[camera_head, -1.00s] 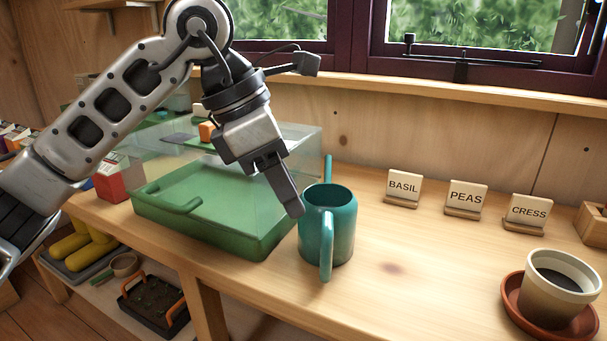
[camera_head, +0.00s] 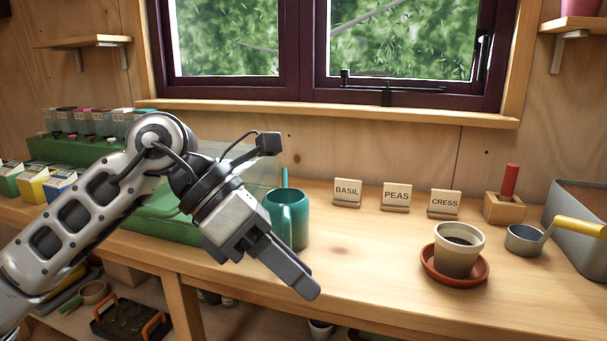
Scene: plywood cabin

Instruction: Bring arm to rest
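My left arm comes in from the left, bent at the elbow. My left gripper (camera_head: 300,280) hangs in front of the bench's front edge, pointing down and right. Its fingers look close together from this side, and I see nothing held; whether they are open or shut is unclear. A teal watering can (camera_head: 290,219) stands upright on the bench behind the gripper, partly covered by it. My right gripper is not in view.
A green tray with a clear cover (camera_head: 165,228) sits behind my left arm. Right of the can stand the BASIL (camera_head: 347,192), PEAS (camera_head: 396,196) and CRESS (camera_head: 444,203) signs, a pot (camera_head: 457,262) on a saucer, and a metal scoop (camera_head: 524,240). The bench (camera_head: 380,285) is clear at centre front.

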